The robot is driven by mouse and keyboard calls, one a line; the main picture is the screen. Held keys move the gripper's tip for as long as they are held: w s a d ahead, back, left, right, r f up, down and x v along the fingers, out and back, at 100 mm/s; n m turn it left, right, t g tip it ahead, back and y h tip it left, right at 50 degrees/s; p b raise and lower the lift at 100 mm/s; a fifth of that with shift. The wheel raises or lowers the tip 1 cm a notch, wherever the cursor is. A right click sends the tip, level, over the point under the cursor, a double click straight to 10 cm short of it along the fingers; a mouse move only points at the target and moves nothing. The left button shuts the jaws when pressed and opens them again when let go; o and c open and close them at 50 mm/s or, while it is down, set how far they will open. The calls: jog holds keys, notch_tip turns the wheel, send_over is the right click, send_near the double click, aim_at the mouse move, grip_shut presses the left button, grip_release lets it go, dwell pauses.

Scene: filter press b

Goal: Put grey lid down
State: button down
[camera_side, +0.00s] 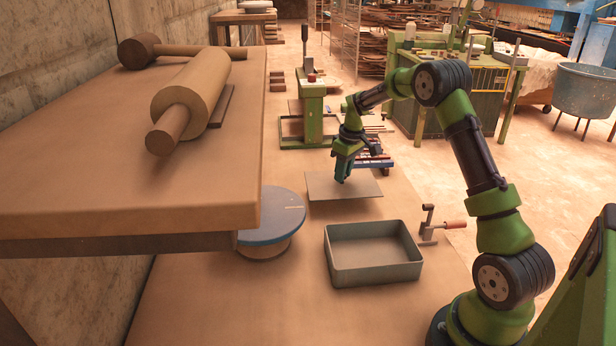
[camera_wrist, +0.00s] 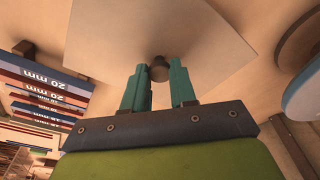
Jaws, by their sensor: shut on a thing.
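The grey lid (camera_side: 322,186) is a thin, flat square plate in the middle of the side view, just behind the open grey box. It looks roughly level. From the side view I cannot tell whether it touches the table or hangs slightly above it. In the wrist view the lid (camera_wrist: 150,25) lies beyond the fingertips, with a dark round knob (camera_wrist: 158,70) at its middle. My gripper (camera_side: 344,180) is above the lid, and in the wrist view its two teal fingers (camera_wrist: 159,76) are shut on the knob. The grey box (camera_side: 375,277) stands nearer the camera, its inside showing.
A stack of plates marked 20 mm (camera_wrist: 45,80) is close beside the lid. A blue-topped round turntable (camera_side: 273,218) stands left of the box. A small crank clamp (camera_side: 430,222) is at the right. A raised shelf (camera_side: 130,190) with rollers overhangs the left. A green press (camera_side: 312,110) stands behind.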

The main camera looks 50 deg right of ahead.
aim_at(343, 185)
jog(key=shift+f, duration=2.7)
jog(key=shift+f, duration=0.15)
jog(key=c, duration=0.9)
grip_release()
